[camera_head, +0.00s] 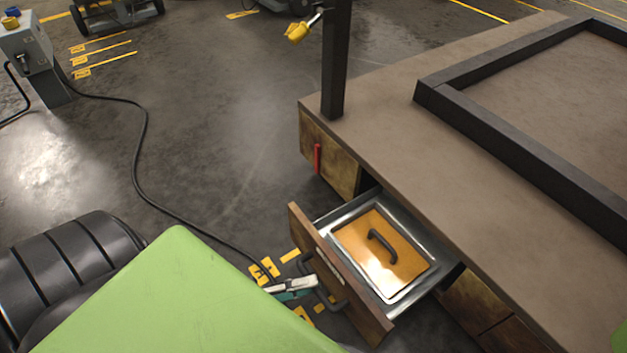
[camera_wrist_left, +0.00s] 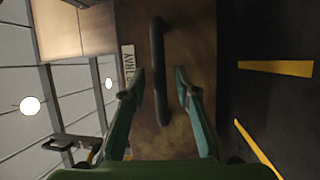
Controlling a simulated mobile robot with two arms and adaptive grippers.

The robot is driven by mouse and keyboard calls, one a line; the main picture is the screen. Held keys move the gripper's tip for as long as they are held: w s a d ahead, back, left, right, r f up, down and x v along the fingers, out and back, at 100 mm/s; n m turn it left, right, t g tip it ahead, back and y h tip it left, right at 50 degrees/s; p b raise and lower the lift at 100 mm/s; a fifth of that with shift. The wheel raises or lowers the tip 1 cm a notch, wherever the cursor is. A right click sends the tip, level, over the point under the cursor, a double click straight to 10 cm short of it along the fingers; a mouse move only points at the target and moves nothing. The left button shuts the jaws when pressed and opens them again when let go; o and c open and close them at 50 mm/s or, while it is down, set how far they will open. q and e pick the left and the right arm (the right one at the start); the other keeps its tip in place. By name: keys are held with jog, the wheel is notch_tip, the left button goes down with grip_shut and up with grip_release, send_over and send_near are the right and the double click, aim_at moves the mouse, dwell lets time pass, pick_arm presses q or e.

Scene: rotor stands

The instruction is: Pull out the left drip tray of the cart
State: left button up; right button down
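The drip tray drawer (camera_head: 342,285) stands out from the side of the cart (camera_head: 395,130). It has a brown wooden front and a metal tray inside. A dark bar handle is on its front, and it also shows upright in the left wrist view (camera_wrist_left: 159,60), beside a label reading "TRAY". My left gripper (camera_head: 312,284) is at this handle in the head view. In the left wrist view its green fingers (camera_wrist_left: 161,84) are apart on either side of the handle, with gaps visible on both sides. My right gripper is not in view.
A shiny amber panel with a dark handle (camera_head: 382,245) lies in the tray. A red handle (camera_head: 317,158) is on the cart's side, below a black post (camera_head: 336,60). A black cable (camera_head: 140,150) crosses the floor to the left. Open floor lies left of the cart.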

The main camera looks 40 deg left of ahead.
pick_arm(q)
jog(key=v, duration=1)
jog(key=shift+s, duration=0.1)
